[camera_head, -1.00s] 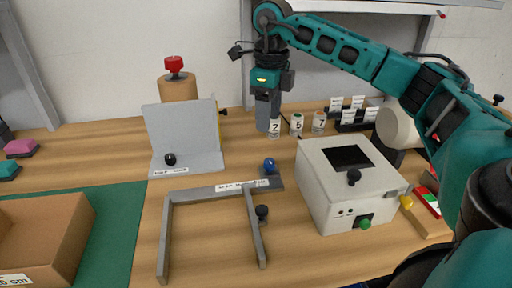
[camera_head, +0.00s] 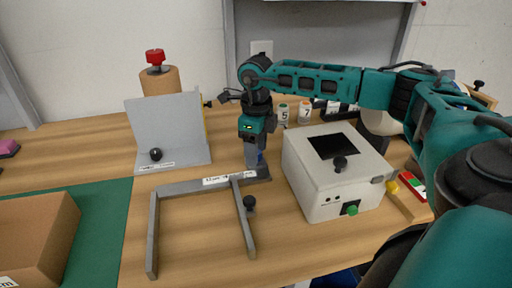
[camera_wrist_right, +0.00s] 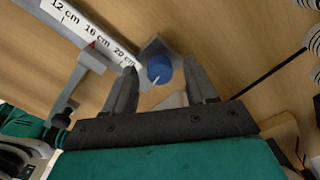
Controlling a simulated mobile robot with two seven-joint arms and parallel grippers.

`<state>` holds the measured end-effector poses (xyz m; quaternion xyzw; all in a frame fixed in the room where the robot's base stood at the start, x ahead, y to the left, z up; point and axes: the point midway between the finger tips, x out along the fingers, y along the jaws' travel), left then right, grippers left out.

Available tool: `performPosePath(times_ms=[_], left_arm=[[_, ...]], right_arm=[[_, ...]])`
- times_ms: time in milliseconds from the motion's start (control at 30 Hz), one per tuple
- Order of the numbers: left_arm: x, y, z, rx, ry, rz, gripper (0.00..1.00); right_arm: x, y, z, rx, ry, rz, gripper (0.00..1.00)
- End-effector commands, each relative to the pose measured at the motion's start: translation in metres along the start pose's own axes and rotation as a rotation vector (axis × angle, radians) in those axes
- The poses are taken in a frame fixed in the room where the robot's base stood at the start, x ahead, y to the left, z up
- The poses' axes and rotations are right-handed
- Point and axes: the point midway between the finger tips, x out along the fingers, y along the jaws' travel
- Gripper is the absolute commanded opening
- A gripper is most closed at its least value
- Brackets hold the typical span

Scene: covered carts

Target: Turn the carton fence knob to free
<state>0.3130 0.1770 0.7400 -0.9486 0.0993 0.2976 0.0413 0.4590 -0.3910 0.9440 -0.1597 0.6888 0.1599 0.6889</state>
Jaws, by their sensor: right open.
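The grey carton fence (camera_head: 153,225) lies on the wooden bench, with a scale strip (camera_wrist_right: 90,35) reading 12, 16 and 20 cm. A blue knob (camera_wrist_right: 159,68) with a white line stands on a grey plate at the rail's end; in the head view it is mostly hidden by my right gripper (camera_head: 252,168). A black knob (camera_head: 249,203) sits beside the fence's right arm. In the right wrist view, my right gripper (camera_wrist_right: 160,72) is open, with its fingers apart on either side of the blue knob; contact cannot be told. My left gripper is out of view.
A white box (camera_head: 315,192) with a dark window and green button stands close right of the gripper. A grey angled plate (camera_head: 165,130) stands behind the fence. A cardboard box (camera_head: 35,235) sits on a green mat at left. Numbered cans (camera_head: 305,110) stand behind.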

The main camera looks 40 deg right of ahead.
Motion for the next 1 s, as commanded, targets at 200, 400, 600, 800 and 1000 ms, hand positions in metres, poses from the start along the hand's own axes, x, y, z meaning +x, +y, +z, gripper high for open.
performPosePath(times_ms=[200, 400, 600, 800, 1000], left_arm=[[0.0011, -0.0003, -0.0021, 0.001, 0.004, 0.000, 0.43], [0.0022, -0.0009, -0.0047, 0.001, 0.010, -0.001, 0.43], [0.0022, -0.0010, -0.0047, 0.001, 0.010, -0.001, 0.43], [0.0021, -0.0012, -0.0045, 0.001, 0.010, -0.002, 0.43], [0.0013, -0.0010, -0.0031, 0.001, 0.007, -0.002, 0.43]], right_arm=[[0.0004, 0.0001, 0.0001, 0.000, 0.000, 0.000, 0.56], [0.0002, 0.0001, 0.0001, 0.000, 0.000, 0.000, 0.37], [0.0000, 0.0001, 0.0001, 0.000, 0.000, 0.000, 0.18], [-0.0001, 0.0001, 0.0001, 0.000, 0.000, 0.000, 0.00], [-0.0001, 0.0001, 0.0001, -0.015, 0.000, 0.000, 0.00]])
